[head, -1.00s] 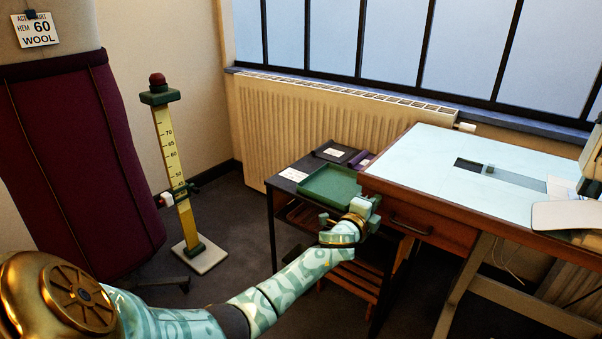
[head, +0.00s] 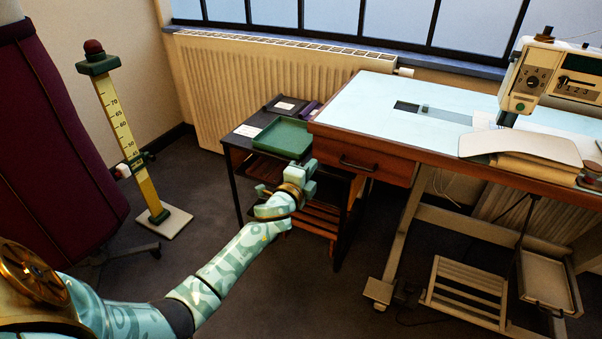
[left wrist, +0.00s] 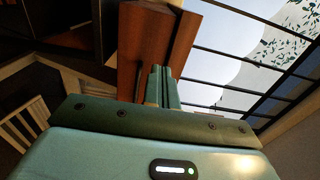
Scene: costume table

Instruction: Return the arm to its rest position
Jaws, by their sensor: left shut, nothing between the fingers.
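My left arm reaches in from the lower left of the head view. Its gripper (head: 306,172) is in front of the small dark side table (head: 236,143), just below the green tray (head: 281,138). The left gripper is shut and empty. In the left wrist view its closed fingers (left wrist: 160,88) point toward the wooden table edge (left wrist: 140,50). My right arm and gripper are not in view.
The sewing table (head: 370,105) with a sewing machine (head: 530,80) stands at the right. A yellow hem gauge (head: 122,120) and a maroon skirt (head: 60,150) on a form are at the left. Open floor (head: 290,290) lies below the arm.

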